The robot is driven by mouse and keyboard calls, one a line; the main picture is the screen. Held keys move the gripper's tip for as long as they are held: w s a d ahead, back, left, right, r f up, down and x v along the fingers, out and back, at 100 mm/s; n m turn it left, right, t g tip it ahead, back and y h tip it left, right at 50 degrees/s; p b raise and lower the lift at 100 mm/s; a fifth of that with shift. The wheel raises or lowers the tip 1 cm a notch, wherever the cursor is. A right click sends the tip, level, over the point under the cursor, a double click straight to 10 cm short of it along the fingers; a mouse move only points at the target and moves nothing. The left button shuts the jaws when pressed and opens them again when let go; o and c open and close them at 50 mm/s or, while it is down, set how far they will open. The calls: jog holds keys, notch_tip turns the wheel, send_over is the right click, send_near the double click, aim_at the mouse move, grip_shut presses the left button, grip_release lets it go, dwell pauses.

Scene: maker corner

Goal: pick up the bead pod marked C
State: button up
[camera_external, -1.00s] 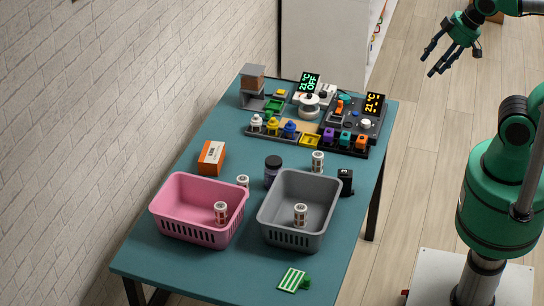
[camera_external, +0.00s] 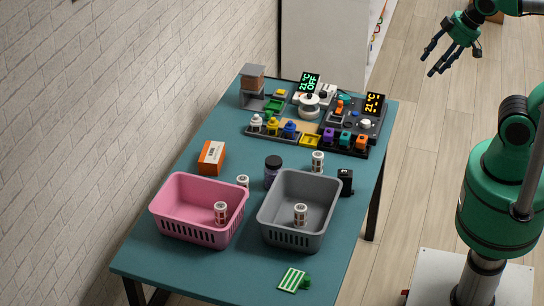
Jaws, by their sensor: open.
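Several small white cylindrical pods with dark markings are in view. One pod (camera_external: 221,212) stands in the pink basket (camera_external: 177,186), and one pod (camera_external: 300,214) stands in the grey basket (camera_external: 276,204). Another pod (camera_external: 318,161) stands on the table behind the grey basket. A further pod (camera_external: 243,181) shows its top between the baskets, its lower part hidden. The letters are too small to read, so I cannot tell which is C. My gripper (camera_external: 433,61) is open and empty, high at the upper right, beyond the table's right edge and away from every pod.
A dark jar (camera_external: 272,171) and a black block (camera_external: 345,182) stand near the grey basket. An orange box (camera_external: 211,157) lies at the left. A device panel (camera_external: 343,126) and coloured pieces fill the far end. A green striped item (camera_external: 293,280) lies in front.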

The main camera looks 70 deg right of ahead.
jog(key=shift+o, duration=0.7)
jog(key=w+a+r+g+p, duration=0.1)
jog(key=w+r, duration=0.1)
jog(key=w, duration=0.7)
jog(key=w+a+r+g+p, duration=0.1)
jog(key=w+r, duration=0.1)
jog(key=w, duration=0.7)
jog(key=w+a+f+m+g+p, duration=0.1)
jog(key=w+a+f, duration=0.15)
jog(key=w, duration=0.65)
jog(key=w+a+f+p, duration=0.1)
jog(key=w+f, duration=0.3)
jog(key=w, duration=0.4)
jog(key=w+a+f+g+p, duration=0.1)
jog(key=w+a+f, duration=0.2)
jog(key=w+f, duration=0.4)
jog(key=w+a+f+p, duration=0.1)
jog(key=w+a+f, duration=0.2)
jog(key=w+f, duration=0.4)
jog(key=w+a+f+g+p, duration=0.1)
jog(key=w+f, duration=0.6)
jog(key=f, duration=1.1)
jog(key=shift+a+m+g+p, duration=0.3)
jog(key=shift+a+m+p, duration=0.15)
jog(key=shift+a, duration=0.5)
